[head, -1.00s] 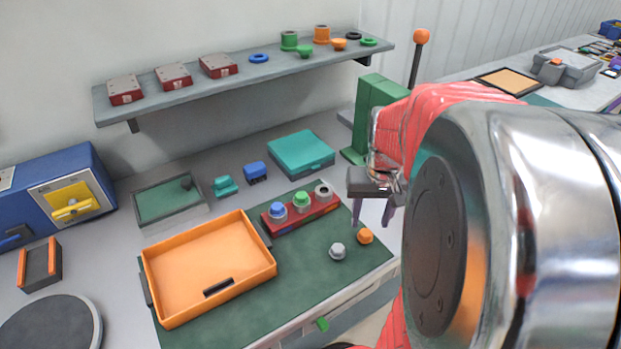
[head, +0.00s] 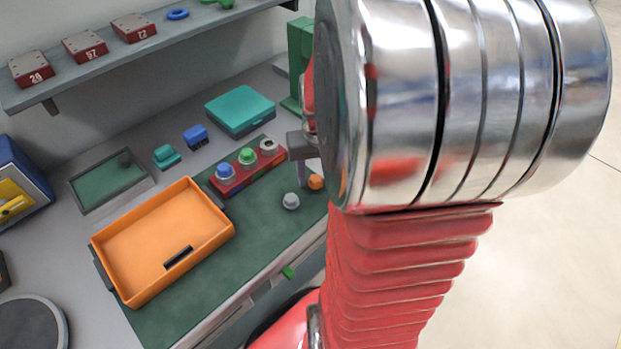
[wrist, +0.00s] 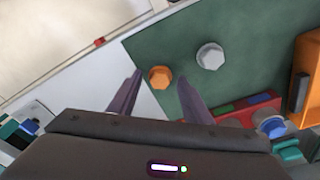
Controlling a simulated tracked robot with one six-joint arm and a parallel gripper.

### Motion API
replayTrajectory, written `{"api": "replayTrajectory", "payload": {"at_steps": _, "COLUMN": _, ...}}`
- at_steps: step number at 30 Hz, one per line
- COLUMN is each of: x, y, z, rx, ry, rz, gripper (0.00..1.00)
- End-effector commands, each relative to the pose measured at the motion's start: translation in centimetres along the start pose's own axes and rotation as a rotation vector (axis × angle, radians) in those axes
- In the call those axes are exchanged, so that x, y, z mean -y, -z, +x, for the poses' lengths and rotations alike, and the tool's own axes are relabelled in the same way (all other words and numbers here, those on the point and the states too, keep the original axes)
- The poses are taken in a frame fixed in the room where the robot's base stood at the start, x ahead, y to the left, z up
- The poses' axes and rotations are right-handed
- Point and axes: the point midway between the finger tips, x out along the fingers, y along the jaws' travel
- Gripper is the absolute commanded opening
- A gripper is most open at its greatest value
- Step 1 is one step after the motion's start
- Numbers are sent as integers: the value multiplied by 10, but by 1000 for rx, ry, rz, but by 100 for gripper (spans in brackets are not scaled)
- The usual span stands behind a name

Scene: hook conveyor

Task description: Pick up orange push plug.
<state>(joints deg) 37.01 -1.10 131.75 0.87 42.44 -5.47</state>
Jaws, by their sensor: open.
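The orange push plug (head: 315,182) sits on the green mat (head: 262,245) near its right corner. In the wrist view the orange push plug (wrist: 160,76) shows between the two fingers, a little beyond their tips. My gripper (wrist: 158,80) is open and empty, with its purple fingers spread. In the head view my arm hides most of my gripper (head: 308,172), which is close to the plug. A grey plug (head: 291,201) stands on the mat next to the orange one, and it also shows in the wrist view (wrist: 210,56).
An orange tray (head: 160,240) is on the mat's left. A teal box (head: 240,108) and a green stand (head: 300,60) are farther back. The mat's front is clear.

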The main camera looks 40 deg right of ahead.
Motion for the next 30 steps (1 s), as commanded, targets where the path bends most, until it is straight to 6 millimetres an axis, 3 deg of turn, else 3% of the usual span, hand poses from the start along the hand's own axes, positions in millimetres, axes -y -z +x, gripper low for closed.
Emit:
{"api": "replayTrajectory", "payload": {"at_steps": 9, "x": 0, "y": 0, "z": 0, "rx": 0, "ry": 0, "rz": 0, "gripper": 44}}
{"api": "replayTrajectory", "payload": {"at_steps": 25, "x": 0, "y": 0, "z": 0, "rx": 1, "ry": 0, "rz": 0, "gripper": 7}}
{"api": "replayTrajectory", "payload": {"at_steps": 30, "x": 0, "y": 0, "z": 0, "rx": 1, "ry": 0, "rz": 0, "gripper": 6}}
